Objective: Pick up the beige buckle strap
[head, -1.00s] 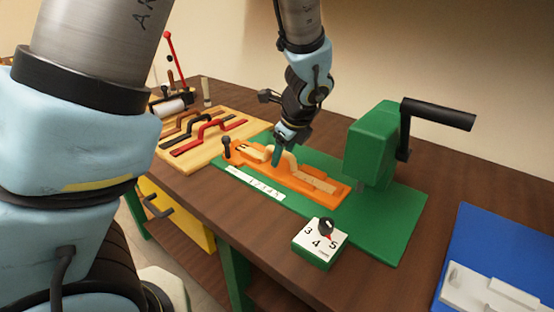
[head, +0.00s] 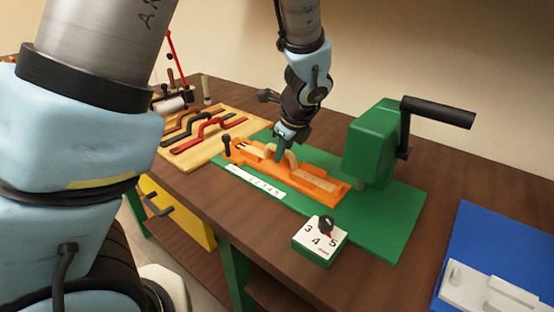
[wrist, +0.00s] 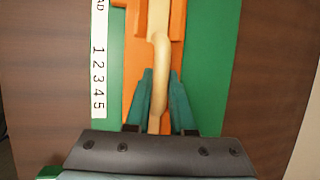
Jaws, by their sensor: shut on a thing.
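The beige buckle strap (head: 290,158) lies along an orange holder (head: 330,192) on the green base plate, with a raised loop in its middle. In the wrist view the strap (wrist: 160,60) runs up the picture between the fingers. My gripper (head: 279,156) points down over the holder and is shut on the strap near its raised part. The wrist view shows my gripper (wrist: 158,88) with a teal finger on each side of the strap. The strap still appears to lie in the holder. Its near end is hidden by the gripper body.
A green press (head: 372,145) with a black handle stands right of the holder. A numbered dial box (head: 320,240) sits in front. A wooden board (head: 205,135) with black and red straps lies left. A blue mat (head: 505,250) is at far right.

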